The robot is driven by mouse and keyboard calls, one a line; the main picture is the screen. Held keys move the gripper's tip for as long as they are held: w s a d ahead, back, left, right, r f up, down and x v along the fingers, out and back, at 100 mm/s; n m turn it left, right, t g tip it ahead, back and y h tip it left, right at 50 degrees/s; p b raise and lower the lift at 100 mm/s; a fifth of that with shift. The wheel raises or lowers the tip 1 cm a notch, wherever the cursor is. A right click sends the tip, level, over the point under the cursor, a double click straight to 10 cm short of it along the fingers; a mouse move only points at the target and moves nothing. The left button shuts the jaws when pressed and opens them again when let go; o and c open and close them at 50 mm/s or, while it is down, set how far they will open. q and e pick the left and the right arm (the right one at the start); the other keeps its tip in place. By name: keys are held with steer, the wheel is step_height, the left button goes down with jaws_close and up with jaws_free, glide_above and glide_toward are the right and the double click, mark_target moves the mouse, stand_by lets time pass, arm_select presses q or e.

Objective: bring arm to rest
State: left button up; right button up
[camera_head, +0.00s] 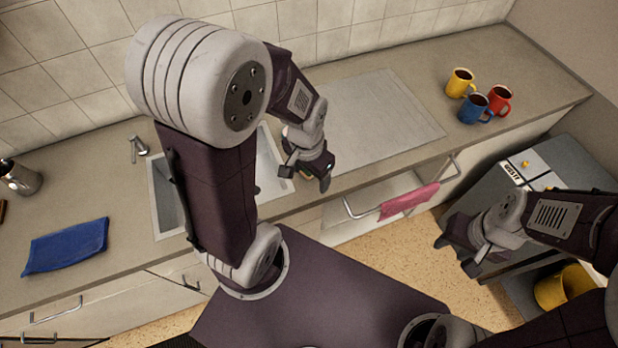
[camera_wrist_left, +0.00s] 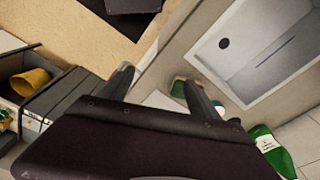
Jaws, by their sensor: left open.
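My left gripper (camera_head: 307,178) hangs over the front edge of the counter beside the sink (camera_head: 166,205). Its two fingers are apart, and they also show apart in the left wrist view (camera_wrist_left: 160,92). I see nothing held between them. A small green and tan item, perhaps a sponge (camera_wrist_left: 178,88), lies beyond the fingers near the sink; I cannot tell whether a finger touches it. My right gripper (camera_head: 456,256) is at the right, in front of the grey cart, with its fingers apart and empty.
Yellow (camera_head: 459,82), blue (camera_head: 472,108) and red (camera_head: 501,99) mugs stand at the counter's right. A blue cloth (camera_head: 66,246) lies at the left. A pink towel (camera_head: 408,201) hangs on a rail. A grey cart (camera_head: 560,160) and yellow bin (camera_head: 562,288) are at right. A green bottle (camera_wrist_left: 270,147) is near the left gripper.

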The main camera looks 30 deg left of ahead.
arm_select(q)
steer(key=s+n, duration=0.2)
steer(key=n, duration=0.1)
steer(key=shift+d+f, duration=0.1)
steer(key=shift+d, duration=0.15)
steer(key=shift+w, duration=0.1)
steer(key=shift+f+b, duration=0.95)
